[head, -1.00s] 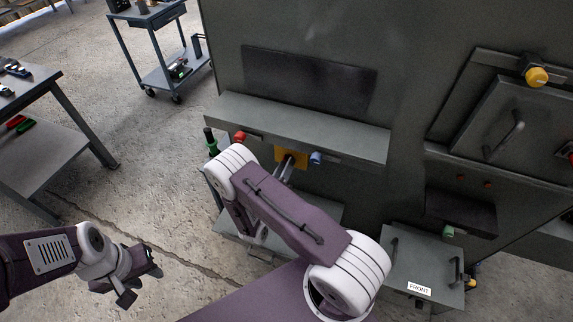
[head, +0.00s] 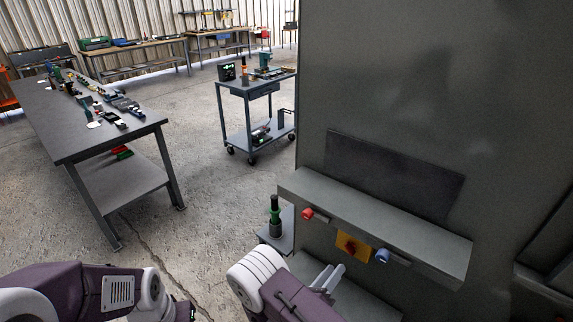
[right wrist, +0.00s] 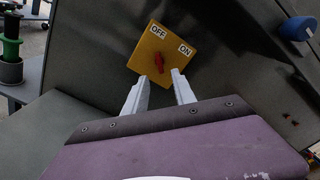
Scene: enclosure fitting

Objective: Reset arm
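My right gripper (head: 335,276) is open and empty, just below and left of the yellow switch plate (head: 345,250) in the head view. In the right wrist view, the two pale fingers of the right gripper (right wrist: 160,88) stand apart, with the plate (right wrist: 148,50) beyond them. The plate carries OFF and ON labels and a red switch handle (right wrist: 160,64). Nothing is between the fingers, and they look clear of the handle. My left arm is at the bottom left of the head view; its gripper (head: 184,313) is cut off by the lower edge.
A grey enclosure (head: 390,100) fills the right side. Its ledge (head: 400,228) has a red knob (head: 307,214) and a blue knob (head: 382,256) beneath. A green spool (head: 275,217) stands left of it. A workbench (head: 85,140) and a cart (head: 255,90) stand beyond open floor.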

